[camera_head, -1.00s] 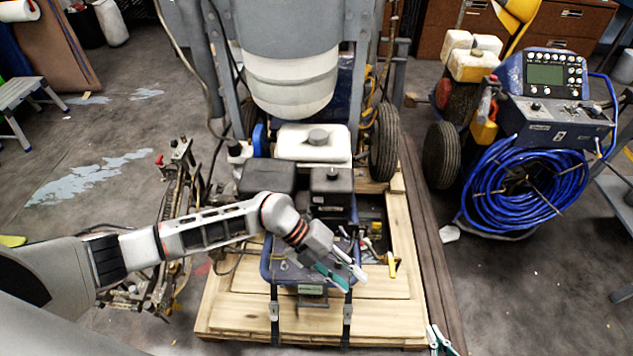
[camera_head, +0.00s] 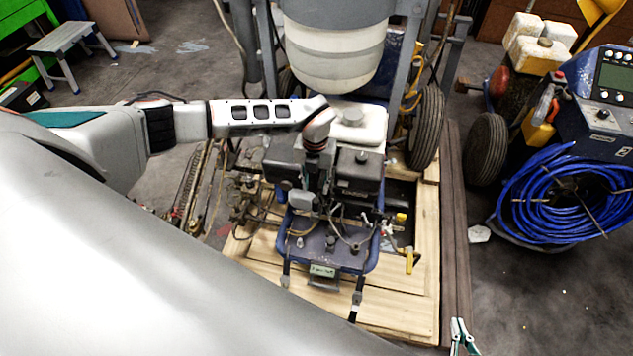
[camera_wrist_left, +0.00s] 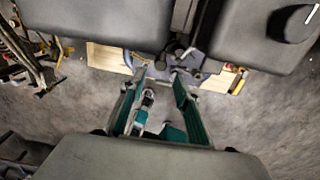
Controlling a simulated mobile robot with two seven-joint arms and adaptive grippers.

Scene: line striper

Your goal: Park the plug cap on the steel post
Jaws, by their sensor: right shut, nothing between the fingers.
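My left gripper (camera_head: 305,208) hangs over the engine, between its two black boxes. In the left wrist view, its teal-padded fingers (camera_wrist_left: 160,76) are spread apart, with no held object clearly visible. A small dark fitting (camera_wrist_left: 176,50) shows just beyond the fingertips, between the black housings; I cannot tell whether it is the plug cap. The steel post cannot be made out with certainty among the small parts on the blue engine plate (camera_head: 315,255). My right gripper (camera_head: 462,338) is shut at the bottom edge of the head view, right of the wooden pallet.
The engine's black boxes (camera_head: 360,172) stand close around my left gripper. The white tank (camera_head: 355,130) is behind them. A yellow-handled part (camera_head: 409,262) lies on the pallet (camera_head: 425,290). A blue hose coil (camera_head: 560,195) is at right; the floor between is mostly clear.

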